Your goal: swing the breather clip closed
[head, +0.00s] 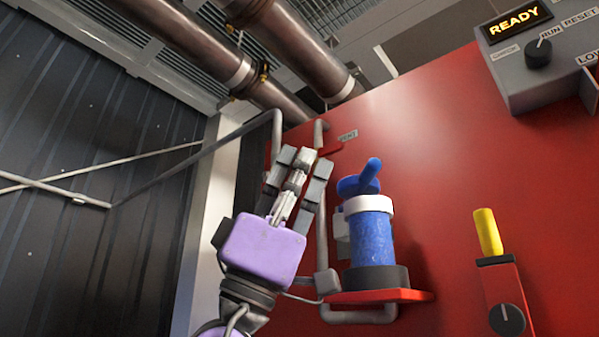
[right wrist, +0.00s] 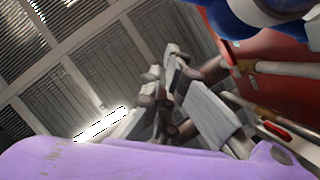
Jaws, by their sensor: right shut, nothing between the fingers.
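My right gripper (head: 302,165), with a purple body, points up in front of the red panel, left of a blue canister. It is shut and empty; its fingers also show in the right wrist view (right wrist: 187,92). The blue canister (head: 372,238) stands upright with a white collar (head: 368,204) and dark base. A blue lid with a tilted blue handle (head: 367,176) is on top. A grey part (head: 342,237) sits at the canister's left side, partly hidden. I cannot tell which part is the breather clip. The gripper looks apart from the handle. My left gripper is out of view.
A red shelf (head: 408,296) carries the canister. A vertical pipe (head: 322,228) and a red lever (head: 331,149) are close behind the gripper. A yellow handle (head: 488,232) and a grey control box (head: 540,62) reading READY are at right. Free room lies left of the panel.

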